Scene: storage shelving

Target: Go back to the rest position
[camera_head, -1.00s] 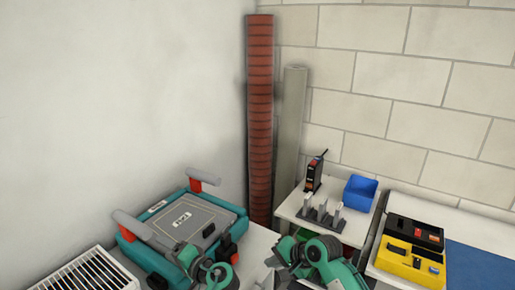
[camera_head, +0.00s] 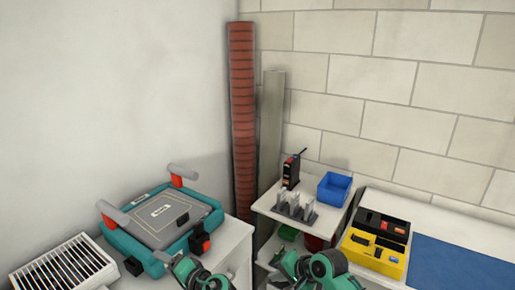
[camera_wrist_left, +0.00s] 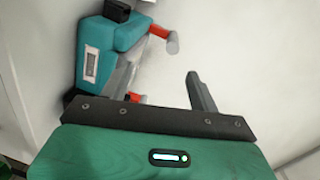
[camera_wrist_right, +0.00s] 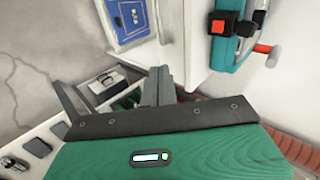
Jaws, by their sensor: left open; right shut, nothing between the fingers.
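My left gripper (camera_wrist_left: 162,88) is open and empty in the left wrist view, with a teal case (camera_wrist_left: 103,48) with red-and-grey handles beyond it. In the head view, green and dark parts of my two arms show low at the bottom edge, the left one in front of the teal case (camera_head: 130,245) and the right one in front of the small shelf.
A white shelf (camera_head: 265,208) holds a blue bin (camera_head: 335,188) and a black device (camera_head: 291,172). A yellow-and-black box (camera_head: 374,262) and a blue mat (camera_head: 450,265) lie to the right. A red pipe (camera_head: 243,120) stands in the corner. A white slatted rack (camera_head: 65,268) is at lower left.

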